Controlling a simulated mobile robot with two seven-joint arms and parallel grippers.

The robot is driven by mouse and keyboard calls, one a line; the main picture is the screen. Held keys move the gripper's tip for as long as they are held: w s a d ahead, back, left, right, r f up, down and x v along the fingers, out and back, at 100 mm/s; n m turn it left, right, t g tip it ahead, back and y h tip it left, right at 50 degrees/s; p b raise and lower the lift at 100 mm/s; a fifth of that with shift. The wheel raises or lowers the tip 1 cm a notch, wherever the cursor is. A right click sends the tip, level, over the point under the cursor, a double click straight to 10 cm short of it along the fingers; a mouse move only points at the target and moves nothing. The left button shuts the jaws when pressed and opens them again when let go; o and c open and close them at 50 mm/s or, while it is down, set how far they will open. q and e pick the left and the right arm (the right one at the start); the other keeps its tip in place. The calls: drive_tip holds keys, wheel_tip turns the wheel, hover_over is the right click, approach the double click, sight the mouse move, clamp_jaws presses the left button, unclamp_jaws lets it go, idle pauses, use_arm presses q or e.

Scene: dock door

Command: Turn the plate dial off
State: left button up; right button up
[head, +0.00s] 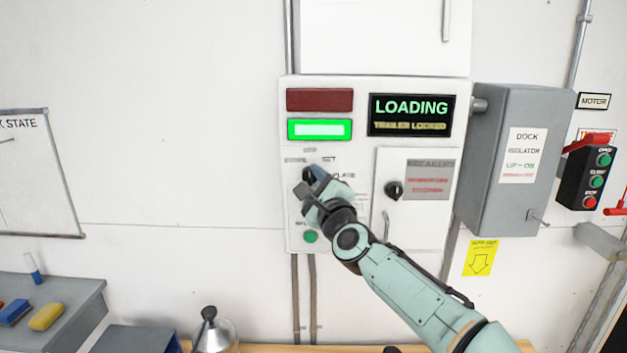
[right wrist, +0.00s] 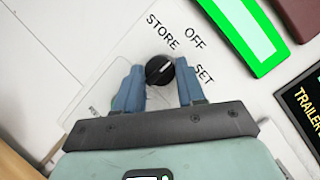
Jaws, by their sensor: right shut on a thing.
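The plate dial (right wrist: 160,70) is a round black knob with a white pointer line, on the white control panel (head: 365,88). In the right wrist view the labels STORE, OFF and SET stand around it. The line slants from lower left to upper right, roughly towards OFF; I cannot tell its exact setting. My right gripper (head: 310,180) reaches the panel's left part and hides the dial in the head view. In the right wrist view its blue fingers (right wrist: 160,78) are on either side of the dial, shut on it. My left gripper is not in view.
A lit green lamp (head: 319,129) and dark red lamp (head: 319,99) are above. The LOADING display (head: 411,115), breaker door knob (head: 394,190) and green button (head: 310,237) are close by. A grey isolator box (head: 490,200) juts out at right.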

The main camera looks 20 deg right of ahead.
drive_tip(key=shift+r, duration=0.15)
drive_tip(key=o, duration=1)
drive_tip(key=shift+s+f, duration=0.3)
drive_tip(key=shift+s, duration=0.1)
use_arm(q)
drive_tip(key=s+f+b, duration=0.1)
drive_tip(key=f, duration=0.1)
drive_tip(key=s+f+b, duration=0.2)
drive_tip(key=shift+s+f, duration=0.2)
use_arm(e)
drive_tip(key=v, duration=1.2)
drive_tip(key=shift+s+r, duration=0.2)
drive_tip(key=shift+s, duration=0.05)
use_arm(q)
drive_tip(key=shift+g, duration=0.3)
